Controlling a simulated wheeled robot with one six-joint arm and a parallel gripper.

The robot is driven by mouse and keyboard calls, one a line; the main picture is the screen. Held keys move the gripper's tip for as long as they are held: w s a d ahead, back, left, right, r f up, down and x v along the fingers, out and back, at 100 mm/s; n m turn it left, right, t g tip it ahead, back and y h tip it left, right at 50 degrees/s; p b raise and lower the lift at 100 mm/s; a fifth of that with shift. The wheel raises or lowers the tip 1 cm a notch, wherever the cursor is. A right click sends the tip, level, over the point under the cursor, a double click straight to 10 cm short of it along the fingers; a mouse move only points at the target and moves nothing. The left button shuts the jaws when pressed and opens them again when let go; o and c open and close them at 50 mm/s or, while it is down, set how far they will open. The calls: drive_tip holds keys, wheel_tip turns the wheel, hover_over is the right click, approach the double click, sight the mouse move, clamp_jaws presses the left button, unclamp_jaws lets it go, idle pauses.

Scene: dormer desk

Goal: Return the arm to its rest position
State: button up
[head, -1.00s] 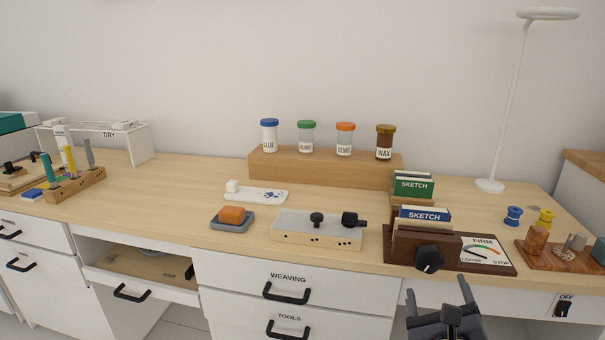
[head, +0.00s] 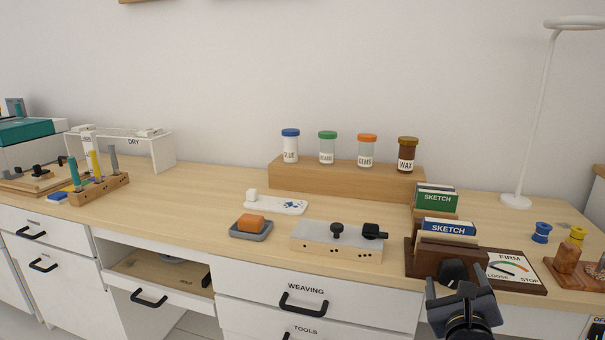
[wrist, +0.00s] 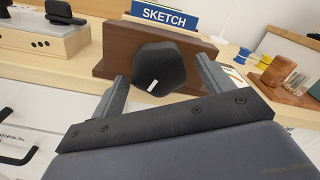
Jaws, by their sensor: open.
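My gripper (head: 459,279) is open and empty at the front right of the desk, in front of the brown press with the dial. In the wrist view its two fingers (wrist: 162,78) stand apart. The press's black knob (wrist: 158,70) shows between them; I cannot tell whether a finger touches it. In the head view the gripper partly hides the knob (head: 453,268). The brown press (head: 421,257) holds cards marked SKETCH (head: 447,228), and its dial plate (head: 513,267) reads FIRM, LOOSE and STOP.
A grey-topped block with black knobs (head: 336,240) and an orange block on a grey dish (head: 250,228) lie left of the press. A small wooden board with pegs (head: 577,273) is at right. A lamp (head: 518,201) stands behind. Drawers (head: 302,302) are below the desk edge.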

drive_tip(key=p+v, duration=0.3)
drive_tip(key=v, duration=0.7)
drive_tip(key=b+x, duration=0.3)
drive_tip(key=x, duration=0.7)
drive_tip(key=shift+w+f, duration=0.1)
drive_tip(key=shift+w, duration=0.1)
drive_tip(key=shift+s+r+n, duration=0.2)
drive_tip(key=shift+n, duration=0.6)
drive_tip(key=n, duration=0.4)
drive_tip(key=shift+d, duration=0.15)
drive_tip(key=n, duration=0.4)
drive_tip(key=shift+r+n+p, duration=0.15)
drive_tip(key=shift+n+p, duration=0.2)
drive_tip(key=shift+n, duration=0.05)
drive_tip(key=n+p, duration=0.1)
drive_tip(key=n, duration=0.4)
drive_tip(key=shift+r, duration=0.2)
drive_tip(key=shift+n+p, duration=1.05)
drive_tip(key=shift+n, duration=1.45)
